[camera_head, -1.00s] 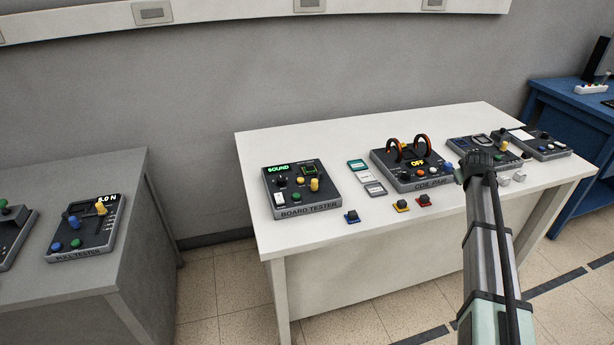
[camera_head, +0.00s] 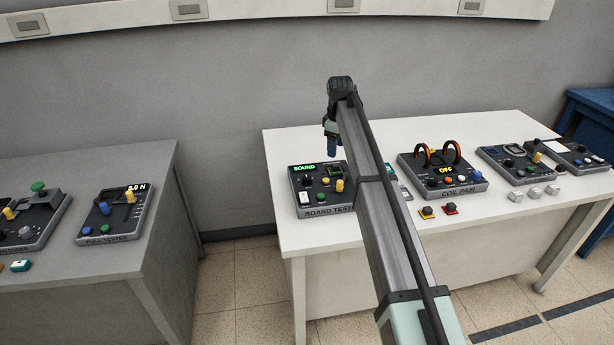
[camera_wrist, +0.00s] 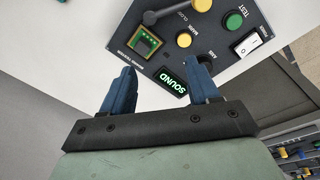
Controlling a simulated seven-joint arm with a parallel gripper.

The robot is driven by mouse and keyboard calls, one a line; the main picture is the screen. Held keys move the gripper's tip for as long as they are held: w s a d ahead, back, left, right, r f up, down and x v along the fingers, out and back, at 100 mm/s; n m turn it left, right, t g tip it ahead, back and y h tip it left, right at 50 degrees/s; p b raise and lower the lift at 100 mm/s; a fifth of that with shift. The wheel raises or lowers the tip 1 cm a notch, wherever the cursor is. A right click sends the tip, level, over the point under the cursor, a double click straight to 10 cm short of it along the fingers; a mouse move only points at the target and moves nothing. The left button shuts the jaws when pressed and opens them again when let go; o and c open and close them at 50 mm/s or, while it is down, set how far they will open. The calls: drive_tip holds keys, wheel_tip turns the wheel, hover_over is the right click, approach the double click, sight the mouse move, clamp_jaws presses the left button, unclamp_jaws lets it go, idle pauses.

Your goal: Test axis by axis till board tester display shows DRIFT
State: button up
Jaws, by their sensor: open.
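The board tester (camera_head: 329,213) stands at the left end of the white table. Its green display (camera_head: 303,168) reads SOUND, and the wrist view also shows the display (camera_wrist: 173,81) between my fingers. In the wrist view, a green board sits in the socket (camera_wrist: 147,45), beside a dark lever with a yellow knob (camera_wrist: 201,4). A yellow MARK button (camera_wrist: 184,40), a green TEST button (camera_wrist: 234,20) and a white rocker switch (camera_wrist: 248,43) also show. My gripper (camera_wrist: 164,72) is open and empty above the tester's display edge.
The coil pair (camera_head: 443,178), its display reading OFF, stands to the right, with more devices beyond it. A pull tester (camera_head: 116,212) stands on the grey table at left. My arm hides part of the white table.

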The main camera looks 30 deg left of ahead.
wheel_tip(320, 180, up, 2)
drive_tip(key=n+g, duration=0.1)
drive_tip(key=n, duration=0.1)
hover_over(307, 177)
drive_tip(key=shift+h, duration=0.4)
wheel_tip(307, 177, down, 13)
drive_tip(key=shift+s+f, duration=0.1)
drive_tip(key=shift+f, duration=0.05)
drive_tip(key=c, duration=1)
